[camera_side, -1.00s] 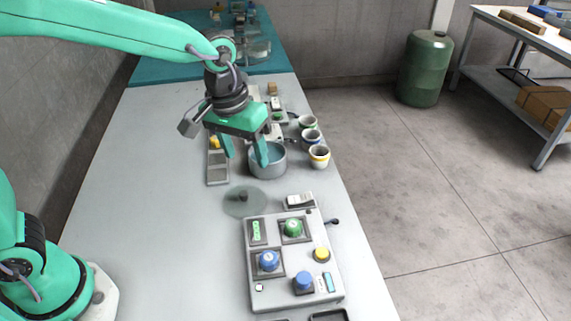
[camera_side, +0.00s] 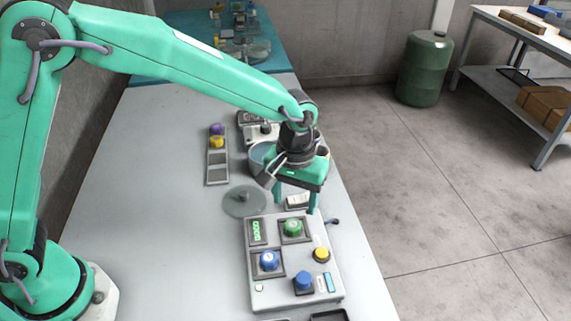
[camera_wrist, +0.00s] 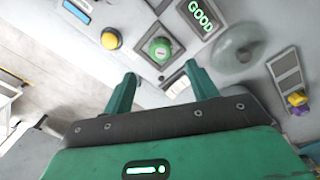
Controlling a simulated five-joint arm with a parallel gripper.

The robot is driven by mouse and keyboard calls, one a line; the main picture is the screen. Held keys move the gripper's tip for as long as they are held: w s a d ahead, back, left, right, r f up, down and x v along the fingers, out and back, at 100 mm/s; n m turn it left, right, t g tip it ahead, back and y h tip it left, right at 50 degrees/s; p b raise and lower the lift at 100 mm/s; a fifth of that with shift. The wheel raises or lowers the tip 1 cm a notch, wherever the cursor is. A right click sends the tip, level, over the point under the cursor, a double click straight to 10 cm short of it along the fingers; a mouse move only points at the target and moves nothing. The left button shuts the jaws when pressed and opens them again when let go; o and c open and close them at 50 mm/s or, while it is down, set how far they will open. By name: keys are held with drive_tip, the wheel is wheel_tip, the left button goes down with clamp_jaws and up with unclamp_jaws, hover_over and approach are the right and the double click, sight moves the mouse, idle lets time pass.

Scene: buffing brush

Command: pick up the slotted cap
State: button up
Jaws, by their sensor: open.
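Several round caps sit on the grey panel (camera_side: 270,290). A green cap (camera_side: 292,228) is at its far side, a blue cap (camera_side: 269,261) at the left, another blue cap (camera_side: 303,281) at the near right, and a yellow cap (camera_side: 321,255) at the right. I cannot tell surely which cap is slotted. The green cap also shows in the wrist view (camera_wrist: 160,49), just beyond the fingertips, with a pale ring. My gripper (camera_side: 294,204) is open and empty, pointing down above the panel's far edge; it frames the wrist view's middle (camera_wrist: 160,76).
A translucent disc (camera_side: 240,204) lies left of my gripper. A white block (camera_side: 297,200) lies beyond the panel. A pot (camera_side: 257,158) is partly hidden by my arm. The left table is clear.

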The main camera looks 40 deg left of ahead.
sight(293, 224)
drive_tip(key=shift+s+a+f, duration=0.1)
drive_tip(key=shift+f, duration=3.4)
drive_tip(key=c, duration=1.1)
drive_tip(key=shift+o, duration=0.2)
drive_tip(key=shift+r, duration=0.2)
drive_tip(key=shift+r, duration=0.55)
drive_tip(key=r, duration=0.3)
drive_tip(key=shift+s+d+r, duration=0.1)
drive_tip(key=shift+s+d, duration=0.15)
drive_tip(key=shift+s, duration=0.05)
drive_tip(key=s+d+r, duration=0.5)
drive_tip(key=s+r, duration=0.1)
drive_tip(key=s, duration=0.3)
drive_tip(key=shift+s+r, duration=0.2)
drive_tip(key=shift+s, duration=0.15)
